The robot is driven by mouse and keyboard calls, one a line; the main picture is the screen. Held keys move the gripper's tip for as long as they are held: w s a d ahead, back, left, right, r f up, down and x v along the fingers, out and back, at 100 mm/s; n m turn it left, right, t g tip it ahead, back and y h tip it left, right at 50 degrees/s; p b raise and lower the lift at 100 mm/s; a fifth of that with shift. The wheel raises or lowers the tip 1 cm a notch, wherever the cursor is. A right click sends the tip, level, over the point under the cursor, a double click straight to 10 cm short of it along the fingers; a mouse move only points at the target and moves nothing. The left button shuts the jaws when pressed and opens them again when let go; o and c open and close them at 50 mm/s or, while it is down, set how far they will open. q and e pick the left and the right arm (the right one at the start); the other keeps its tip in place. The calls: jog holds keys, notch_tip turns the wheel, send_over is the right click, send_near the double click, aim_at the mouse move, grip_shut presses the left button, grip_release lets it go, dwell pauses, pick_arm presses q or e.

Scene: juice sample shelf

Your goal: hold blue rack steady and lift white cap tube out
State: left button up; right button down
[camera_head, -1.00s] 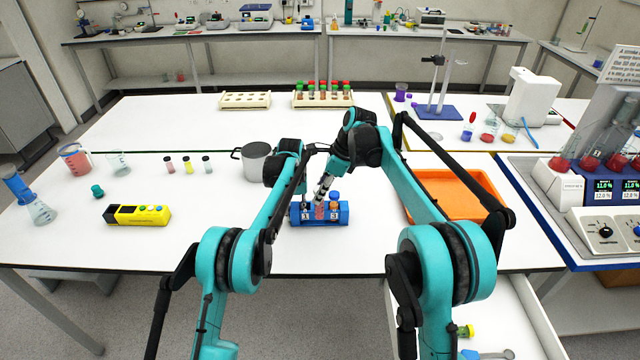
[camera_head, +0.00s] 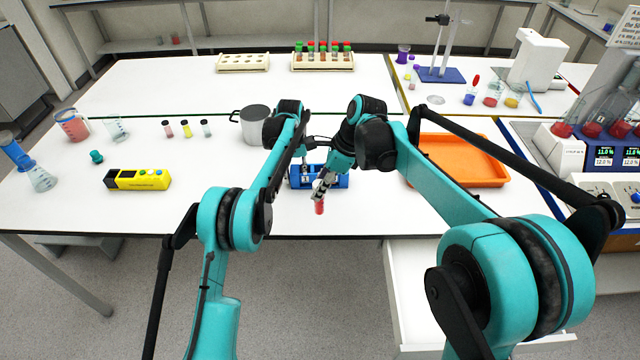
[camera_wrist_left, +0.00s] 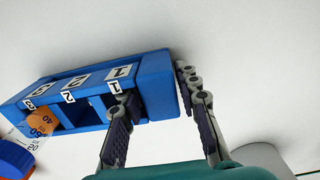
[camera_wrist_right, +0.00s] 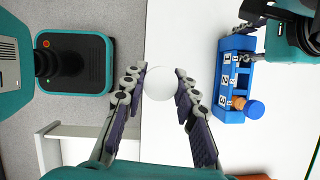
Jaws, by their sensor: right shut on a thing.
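The blue rack (camera_head: 341,182) stands on the white table, its slots labelled 1, 2 and 3. My left gripper (camera_wrist_left: 158,85) has one finger inside slot 1 and the other outside, shut on the end wall of the rack (camera_wrist_left: 155,80). My right gripper (camera_wrist_right: 160,84) is shut on the white cap tube (camera_head: 319,207), which hangs clear of the rack, in front of it; its round white cap (camera_wrist_right: 160,83) shows between the fingers. A blue-capped tube with orange contents (camera_wrist_right: 239,102) sits in slot 3. Slots 1 and 2 look empty.
A grey pot (camera_head: 255,125) stands left of the rack, behind my left arm. An orange tray (camera_head: 465,160) lies to the right. A yellow-black device (camera_head: 137,179) and small vials (camera_head: 186,129) are at left. The front table edge is close to the tube.

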pick_arm(q)
jog(key=shift+o, duration=0.9)
notch_tip(320, 180, up, 12)
jog(key=shift+f, duration=0.1)
